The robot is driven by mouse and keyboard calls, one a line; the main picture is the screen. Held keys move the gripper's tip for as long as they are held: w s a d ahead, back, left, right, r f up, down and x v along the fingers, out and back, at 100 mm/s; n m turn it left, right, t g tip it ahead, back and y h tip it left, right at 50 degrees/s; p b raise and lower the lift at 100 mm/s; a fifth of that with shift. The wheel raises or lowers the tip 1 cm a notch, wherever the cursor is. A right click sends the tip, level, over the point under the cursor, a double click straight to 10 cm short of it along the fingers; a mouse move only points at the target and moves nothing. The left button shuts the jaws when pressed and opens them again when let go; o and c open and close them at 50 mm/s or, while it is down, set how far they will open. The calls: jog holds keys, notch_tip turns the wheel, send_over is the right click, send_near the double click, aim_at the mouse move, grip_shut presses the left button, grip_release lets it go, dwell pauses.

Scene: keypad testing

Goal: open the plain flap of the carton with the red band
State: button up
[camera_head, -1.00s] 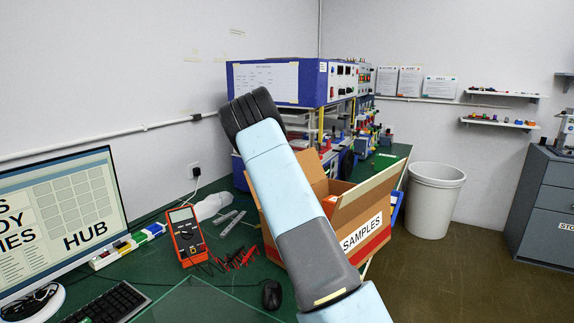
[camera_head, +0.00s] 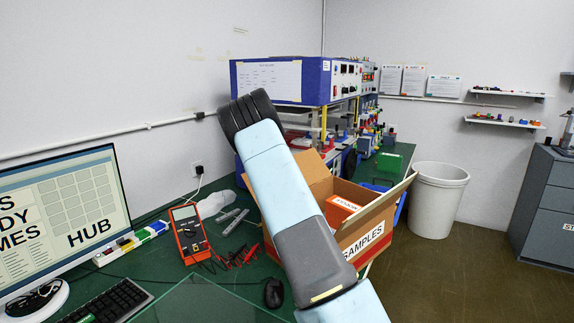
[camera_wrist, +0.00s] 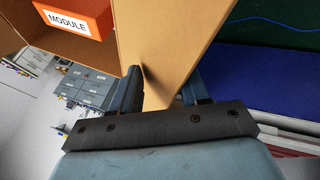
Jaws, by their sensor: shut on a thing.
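The brown carton (camera_head: 364,228) stands open on the green bench. It has a red band low on its front and a SAMPLES label. An orange box (camera_head: 341,209) is inside, and its MODULE label reads in the wrist view (camera_wrist: 78,17). A raised flap (camera_head: 315,172) shows behind my arm, and another flap (camera_head: 394,196) leans outward along the front right edge. My gripper (camera_wrist: 164,82) is shut on a plain cardboard flap (camera_wrist: 170,40), one finger on each side. In the head view my arm hides the gripper and part of the carton.
A red multimeter (camera_head: 189,232), probe leads and a black mouse (camera_head: 274,294) lie left of the carton. A blue test rack (camera_head: 280,80) stands behind it. A white bin (camera_head: 438,202) stands on the floor to the right.

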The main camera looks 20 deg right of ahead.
jog(key=shift+d+r, duration=0.1)
jog(key=shift+d, duration=0.15)
jog(key=v, duration=1.3)
jog(key=shift+a+r, duration=0.2)
jog(key=shift+a, duration=0.15)
